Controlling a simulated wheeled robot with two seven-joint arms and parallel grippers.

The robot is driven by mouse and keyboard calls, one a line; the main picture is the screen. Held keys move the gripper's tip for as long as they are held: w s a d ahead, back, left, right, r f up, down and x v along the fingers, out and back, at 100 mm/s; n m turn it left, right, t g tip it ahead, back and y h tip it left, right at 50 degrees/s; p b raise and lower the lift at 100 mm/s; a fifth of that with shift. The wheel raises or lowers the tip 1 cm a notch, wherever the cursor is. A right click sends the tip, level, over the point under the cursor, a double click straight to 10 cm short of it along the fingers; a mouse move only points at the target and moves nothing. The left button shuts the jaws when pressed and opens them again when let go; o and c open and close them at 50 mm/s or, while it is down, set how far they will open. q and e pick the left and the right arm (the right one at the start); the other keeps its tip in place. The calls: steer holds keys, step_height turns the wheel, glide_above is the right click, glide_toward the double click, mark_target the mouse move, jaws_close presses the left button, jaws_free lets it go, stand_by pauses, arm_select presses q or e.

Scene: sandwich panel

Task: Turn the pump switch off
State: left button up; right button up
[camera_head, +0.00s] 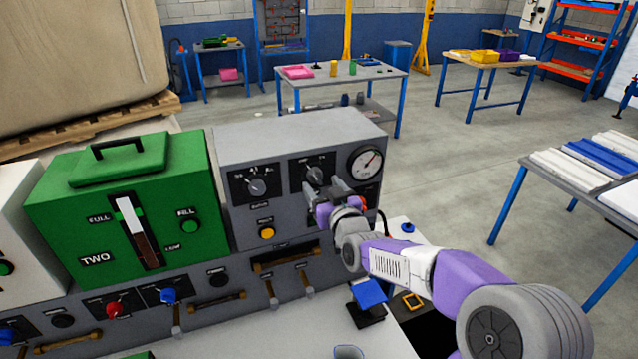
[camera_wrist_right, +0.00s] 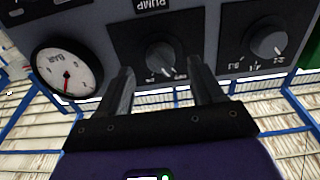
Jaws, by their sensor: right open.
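The pump switch is a dark rotary knob (camera_head: 315,174) on a black plate on the front of the grey machine box (camera_head: 300,130). In the right wrist view, which is upside down, the pump knob (camera_wrist_right: 165,57) shows beside the inverted PUMP label. My right gripper (camera_head: 326,189) is at the panel, open, with its fingers reaching toward the knob. In the wrist view the right gripper's fingertips (camera_wrist_right: 160,72) stand on either side of the knob, with space visible between. I cannot tell how deep they reach. My left gripper is not in view.
A second selector knob (camera_head: 257,187) sits left of the pump knob, and a round gauge (camera_head: 366,162) sits right. A yellow button (camera_head: 267,233) and small levers are below. A green tank (camera_head: 120,215) stands to the left.

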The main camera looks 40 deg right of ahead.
steer(key=shift+v, duration=2.15)
